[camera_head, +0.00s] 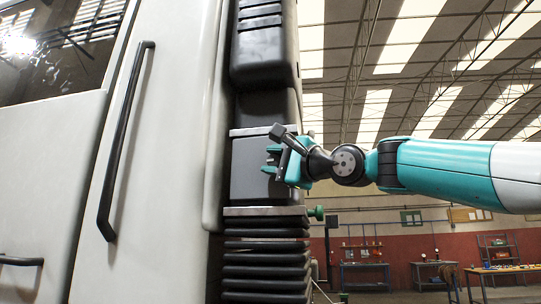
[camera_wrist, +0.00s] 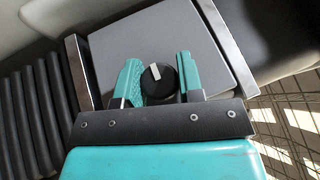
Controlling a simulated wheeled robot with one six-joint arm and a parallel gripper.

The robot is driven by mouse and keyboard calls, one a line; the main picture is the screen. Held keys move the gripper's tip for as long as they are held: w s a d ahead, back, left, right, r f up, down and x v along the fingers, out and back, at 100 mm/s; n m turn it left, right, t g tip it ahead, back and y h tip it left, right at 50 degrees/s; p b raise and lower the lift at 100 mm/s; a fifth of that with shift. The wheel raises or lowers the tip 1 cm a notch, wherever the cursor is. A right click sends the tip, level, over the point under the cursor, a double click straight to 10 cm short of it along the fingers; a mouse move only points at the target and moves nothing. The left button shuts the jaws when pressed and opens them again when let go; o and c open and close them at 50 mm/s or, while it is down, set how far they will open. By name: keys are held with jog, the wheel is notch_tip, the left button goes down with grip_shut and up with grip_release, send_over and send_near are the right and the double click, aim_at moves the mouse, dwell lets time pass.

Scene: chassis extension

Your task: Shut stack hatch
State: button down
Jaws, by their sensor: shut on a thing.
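The stack hatch (camera_head: 252,180) is a smooth grey panel on the dark stack, between two pale metal strips. In the wrist view the hatch (camera_wrist: 118,42) fills the middle. A round black knob (camera_wrist: 157,92) with a white mark stands on it. My gripper (camera_head: 272,160) is at the hatch face, coming from the right. In the wrist view the teal fingers of my gripper (camera_wrist: 159,64) stand on both sides of the knob and are shut on it. The head view hides the knob behind the fingers. I cannot tell whether the hatch is fully flush.
A white vehicle body (camera_head: 180,130) with a black handle (camera_head: 118,140) stands left of the stack. Workbenches (camera_head: 365,272) stand far behind.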

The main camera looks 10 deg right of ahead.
jog(key=shift+w+d+r, duration=0.1)
jog(key=shift+w+d, duration=0.3)
jog(key=shift+w, duration=0.05)
jog(key=c, duration=0.8)
grip_release()
jog(key=shift+c, duration=0.2)
jog(key=shift+o, duration=0.3)
jog(key=shift+f, duration=0.3)
jog(key=shift+s+d+f+b, duration=0.15)
jog(key=shift+s+b, duration=0.05)
jog(key=shift+b, duration=0.1)
jog(key=b+v, duration=0.8)
jog(key=v, duration=0.8)
jog(key=shift+s+d+r, duration=0.2)
jog(key=shift+s+r, duration=0.05)
jog(key=shift+s, duration=0.25)
